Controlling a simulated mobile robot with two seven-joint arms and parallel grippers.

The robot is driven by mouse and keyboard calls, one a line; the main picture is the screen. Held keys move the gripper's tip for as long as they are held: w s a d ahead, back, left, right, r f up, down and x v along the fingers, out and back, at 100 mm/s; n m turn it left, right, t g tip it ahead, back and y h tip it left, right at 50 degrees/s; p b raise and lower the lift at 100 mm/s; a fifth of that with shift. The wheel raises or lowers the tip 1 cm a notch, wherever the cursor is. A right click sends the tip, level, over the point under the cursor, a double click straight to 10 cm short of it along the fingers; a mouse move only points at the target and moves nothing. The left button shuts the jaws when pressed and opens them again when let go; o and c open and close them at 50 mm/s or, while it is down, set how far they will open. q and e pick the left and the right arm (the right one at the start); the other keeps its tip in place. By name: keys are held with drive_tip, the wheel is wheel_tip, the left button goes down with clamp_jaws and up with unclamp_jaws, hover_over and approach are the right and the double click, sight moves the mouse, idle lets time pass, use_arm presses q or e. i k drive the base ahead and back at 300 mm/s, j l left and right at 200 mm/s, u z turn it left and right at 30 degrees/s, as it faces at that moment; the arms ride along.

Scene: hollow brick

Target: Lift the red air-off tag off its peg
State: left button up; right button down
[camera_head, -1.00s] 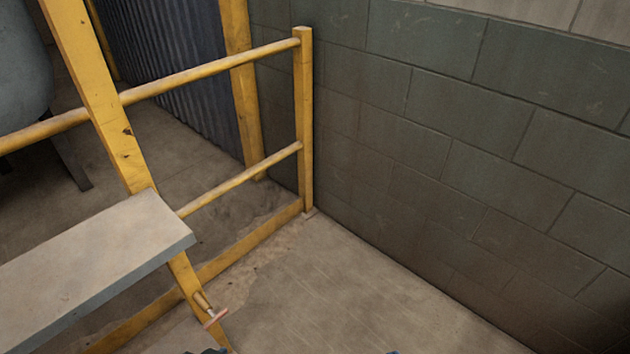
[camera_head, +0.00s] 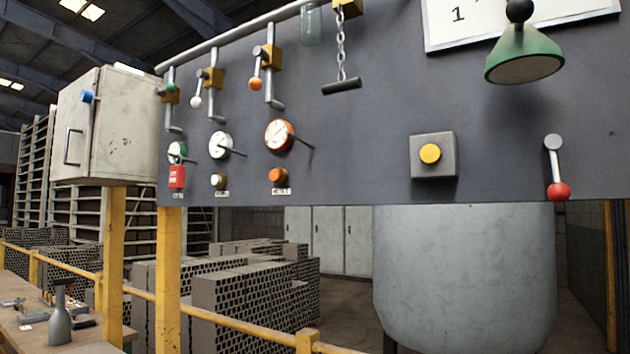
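The red tag (camera_head: 177,177) hangs at the left end of the dark grey panel (camera_head: 370,130), just below a small white gauge (camera_head: 177,151). It has pale lettering too small to read. Its peg cannot be made out; the tag or gauge may hide it. Neither of my grippers shows in the head view, so their states cannot be seen.
A grey-white cabinet (camera_head: 120,125) stands left of the panel. Levers, gauges and a hanging chain handle (camera_head: 342,87) stick out from the panel. A yellow rail (camera_head: 235,327) crosses below, with a bench (camera_head: 70,342) at lower left and a grey tank (camera_head: 465,270) at right.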

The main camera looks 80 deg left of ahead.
sight(177, 172)
drive_tip(key=u, duration=3.2)
